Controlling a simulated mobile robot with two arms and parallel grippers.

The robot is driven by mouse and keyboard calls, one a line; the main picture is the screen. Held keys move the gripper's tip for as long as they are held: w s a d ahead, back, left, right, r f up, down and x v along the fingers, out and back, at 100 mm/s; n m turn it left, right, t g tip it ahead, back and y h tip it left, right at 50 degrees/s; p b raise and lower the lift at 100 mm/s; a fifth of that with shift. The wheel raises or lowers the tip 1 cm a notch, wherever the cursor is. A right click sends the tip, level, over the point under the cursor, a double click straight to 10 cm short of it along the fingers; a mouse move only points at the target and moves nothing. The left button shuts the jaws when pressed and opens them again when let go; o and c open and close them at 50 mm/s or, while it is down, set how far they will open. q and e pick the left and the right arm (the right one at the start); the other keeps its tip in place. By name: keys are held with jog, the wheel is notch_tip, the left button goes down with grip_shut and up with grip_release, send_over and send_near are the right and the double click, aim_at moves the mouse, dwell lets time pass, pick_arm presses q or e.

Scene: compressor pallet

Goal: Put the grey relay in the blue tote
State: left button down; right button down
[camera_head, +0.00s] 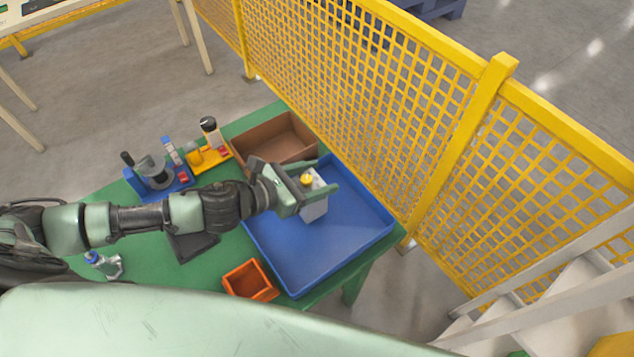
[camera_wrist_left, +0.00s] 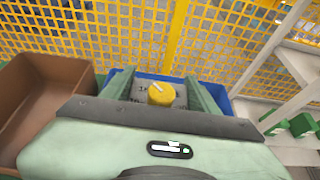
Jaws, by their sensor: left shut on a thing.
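The grey relay (camera_head: 315,211) is a light grey block with a yellow knob on top. My left gripper (camera_head: 312,190) is shut on it, with a finger on either side. The relay is over the upper left part of the blue tote (camera_head: 335,250); I cannot tell whether its underside touches the tote floor. In the left wrist view, the relay's yellow knob and grey top (camera_wrist_left: 161,95) show between the fingers, with strips of the blue tote (camera_wrist_left: 230,106) behind. The rest of the tote looks empty. My right gripper is not in view.
A brown box (camera_head: 262,147) stands beside the tote on the green table (camera_head: 140,240). An orange bin (camera_head: 249,281) sits near the tote's lower left. Blue and yellow fixtures (camera_head: 207,158) stand at the left. A yellow mesh fence (camera_head: 400,110) runs close behind.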

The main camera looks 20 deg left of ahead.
pick_arm(q)
jog(key=shift+f, duration=1)
jog(key=shift+f, duration=0.15)
jog(key=shift+c, duration=2)
grip_release()
jog(key=shift+f, duration=0.1)
